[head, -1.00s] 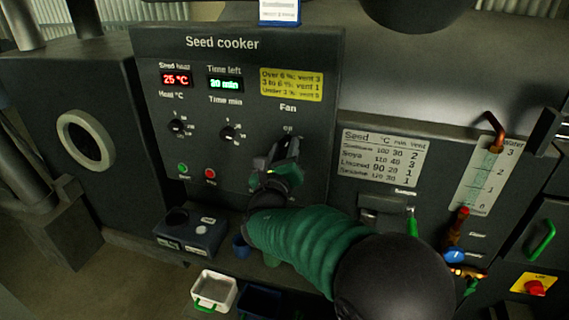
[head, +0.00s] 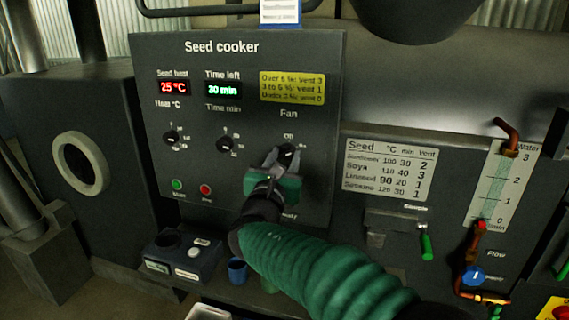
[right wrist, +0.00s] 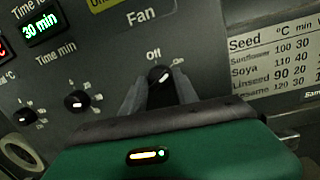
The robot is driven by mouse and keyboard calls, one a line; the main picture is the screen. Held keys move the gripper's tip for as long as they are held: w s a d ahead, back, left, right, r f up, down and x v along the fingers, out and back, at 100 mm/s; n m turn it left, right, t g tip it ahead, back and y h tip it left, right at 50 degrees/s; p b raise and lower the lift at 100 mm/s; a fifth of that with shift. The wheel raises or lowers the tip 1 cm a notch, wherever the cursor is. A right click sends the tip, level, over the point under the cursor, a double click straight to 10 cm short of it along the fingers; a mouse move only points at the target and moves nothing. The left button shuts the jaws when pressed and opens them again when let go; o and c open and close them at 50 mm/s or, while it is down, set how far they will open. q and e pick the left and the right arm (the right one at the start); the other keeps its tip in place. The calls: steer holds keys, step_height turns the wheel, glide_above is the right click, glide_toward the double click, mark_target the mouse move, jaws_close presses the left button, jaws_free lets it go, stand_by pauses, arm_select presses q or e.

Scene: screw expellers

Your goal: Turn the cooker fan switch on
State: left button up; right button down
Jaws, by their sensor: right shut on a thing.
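The seed cooker panel (head: 235,60) fills the middle of the head view. Its fan switch (head: 288,149) is a small dark knob under the word Fan, with Off above and On at its right. My right gripper (head: 282,158) is at the knob, its fingers shut on it from both sides. In the right wrist view the switch (right wrist: 160,76) shows between the fingertips (right wrist: 159,90). Its white mark points up and right, towards the On side. The lower part of the knob is hidden. My left gripper is not in view.
The heat knob (head: 172,138) and time knob (head: 226,144) are left of my gripper, with a green button (head: 177,184) and red button (head: 205,190) below. A small device (head: 184,256) and blue cup (head: 237,270) stand under the panel. A green-handled lever (head: 426,246) is at the right.

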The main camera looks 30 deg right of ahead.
steer(key=shift+f, duration=0.25)
steer(key=c, duration=1)
jaws_free()
steer(key=shift+w, duration=0.1)
steer(key=shift+o, duration=0.2)
steer(key=shift+r, duration=0.1)
steer(key=v, duration=1.7)
steer(key=shift+d, duration=0.1)
